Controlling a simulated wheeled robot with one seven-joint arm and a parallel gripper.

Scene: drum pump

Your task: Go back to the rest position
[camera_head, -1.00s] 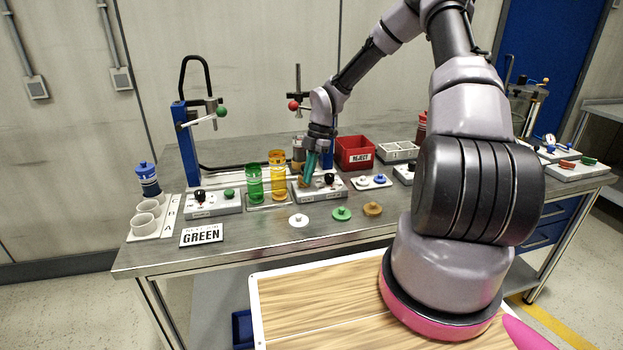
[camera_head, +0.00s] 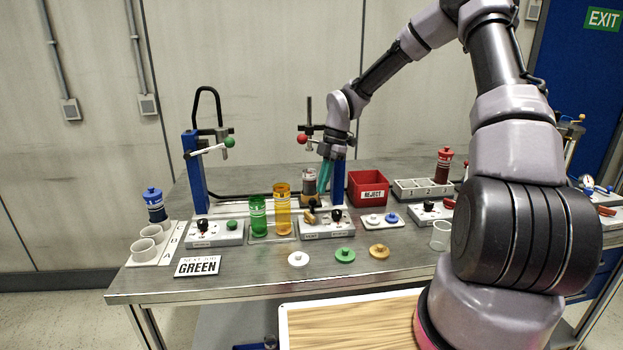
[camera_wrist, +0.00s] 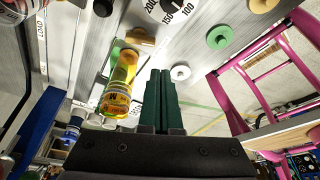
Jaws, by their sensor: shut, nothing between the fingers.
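My gripper (camera_head: 324,178) has teal fingers and hangs pointing down over the bench, just above the control box (camera_head: 327,228) with black knobs. In the wrist view its two dark green fingers (camera_wrist: 161,100) lie side by side, shut, with nothing between them. The yellow canister (camera_head: 282,208) stands left of my gripper, with the green canister (camera_head: 258,215) beside it. In the wrist view the yellow canister (camera_wrist: 118,85) shows left of the fingers. The fingertips look clear of the objects on the bench.
A red REJECT bin (camera_head: 368,187) stands right of my gripper. Blue press frames with levers (camera_head: 212,148) stand behind. White, green and orange discs (camera_head: 344,255) lie in front. A GREEN sign (camera_head: 198,266), white cups (camera_head: 143,250) and a blue-capped bottle (camera_head: 155,205) are at the left.

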